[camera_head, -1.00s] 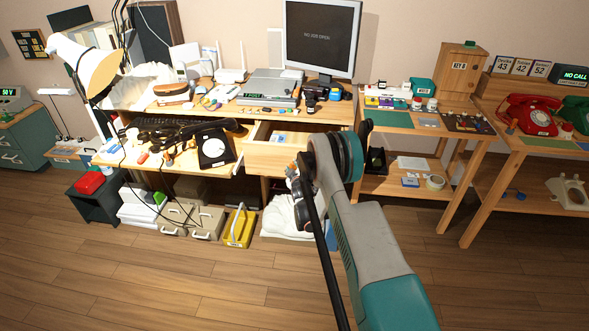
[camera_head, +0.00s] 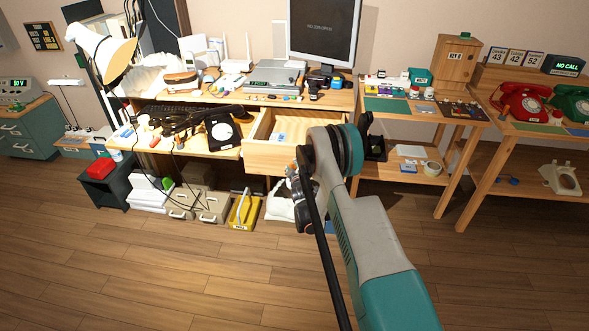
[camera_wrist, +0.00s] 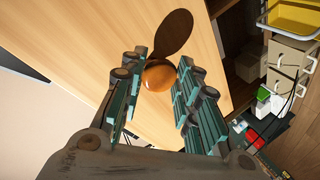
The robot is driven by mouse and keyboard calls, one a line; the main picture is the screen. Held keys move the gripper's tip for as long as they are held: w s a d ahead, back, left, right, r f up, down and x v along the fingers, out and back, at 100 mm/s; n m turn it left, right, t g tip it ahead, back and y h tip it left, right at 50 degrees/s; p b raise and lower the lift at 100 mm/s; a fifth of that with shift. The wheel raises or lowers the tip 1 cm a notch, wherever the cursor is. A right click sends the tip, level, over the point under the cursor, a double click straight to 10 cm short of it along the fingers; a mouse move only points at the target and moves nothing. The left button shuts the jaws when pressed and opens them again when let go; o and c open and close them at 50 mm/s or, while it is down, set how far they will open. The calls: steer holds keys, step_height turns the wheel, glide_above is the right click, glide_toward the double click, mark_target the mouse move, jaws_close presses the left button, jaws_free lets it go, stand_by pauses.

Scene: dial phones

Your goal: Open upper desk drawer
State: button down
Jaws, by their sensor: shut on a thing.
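The upper desk drawer (camera_head: 256,157) is a light wood drawer under the desktop, pulled well out in the head view, with a few small items inside. Its front panel fills the middle of the wrist view (camera_wrist: 215,45). Its round orange-brown knob (camera_wrist: 159,75) sits between the teal fingers of my gripper (camera_wrist: 156,85), which is shut on it. In the head view my arm covers the right end of the drawer front, and my gripper's fingertips there are hard to make out.
The desk (camera_head: 180,140) holds a black dial phone (camera_head: 221,131), cables and a monitor (camera_head: 325,30). A yellow basket (camera_head: 243,211) and beige boxes stand below on the floor. A side table (camera_head: 400,115) is at the right. The wooden floor (camera_head: 150,270) in front is open.

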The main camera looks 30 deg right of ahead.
steer(key=c, duration=1.2)
jaws_free()
step_height(320, 180, up, 10)
